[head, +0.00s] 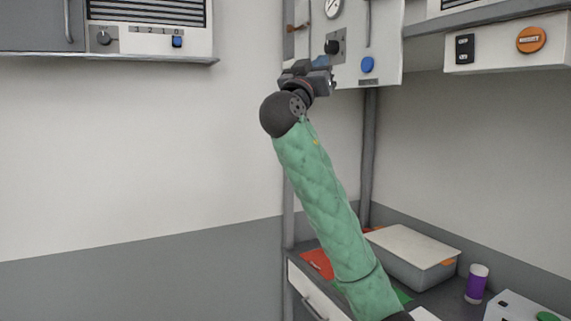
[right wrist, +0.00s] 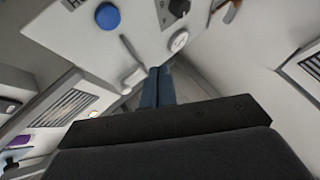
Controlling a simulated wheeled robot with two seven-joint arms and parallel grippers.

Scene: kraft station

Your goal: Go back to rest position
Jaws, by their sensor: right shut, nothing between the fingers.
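My right arm, in a green quilted sleeve, rises from the lower right of the head view. My right gripper (head: 318,72) is at its top, in front of a white wall panel (head: 382,72). In the right wrist view the two dark fingers (right wrist: 158,84) lie together with nothing between them. The panel shows there too, with its blue button (right wrist: 107,16) to the upper left of the fingers. I cannot tell whether the gripper touches the panel. My left gripper is not in view.
The panel carries a gauge (head: 333,8), a black knob (head: 332,47) and a blue button (head: 368,65). Below are a counter with a lidded grey box (head: 414,257), a purple and white container (head: 477,283) and a red mat (head: 317,263).

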